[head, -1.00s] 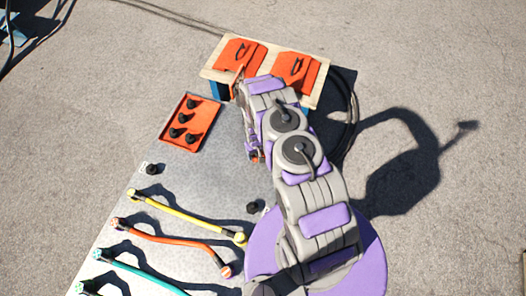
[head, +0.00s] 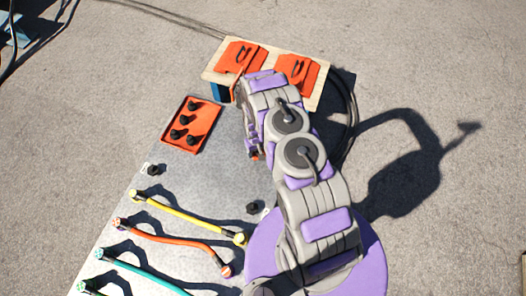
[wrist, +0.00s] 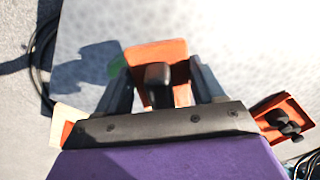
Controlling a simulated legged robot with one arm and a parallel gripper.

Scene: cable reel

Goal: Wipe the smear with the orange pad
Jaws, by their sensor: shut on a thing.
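My gripper (wrist: 158,75) is shut on the black handle of the orange pad (wrist: 157,52), and the pad shows between and beyond the fingers over the grey metal table top. In the head view my gripper (head: 254,152) is mostly behind my arm, with only a bit of orange showing at its end. A small green patch (wrist: 115,67) shows just left of the pad in the wrist view; it may be the smear, partly hidden by the finger. I cannot tell whether the pad touches the table. No smear is clear in the head view.
An orange tray (head: 205,124) with several black knobs lies left of my arm. A wooden stand (head: 215,75) with two orange panels is at the table's far end. Yellow (head: 185,214), orange (head: 165,237) and teal (head: 140,266) cables lie nearer. Bare table lies between tray and arm.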

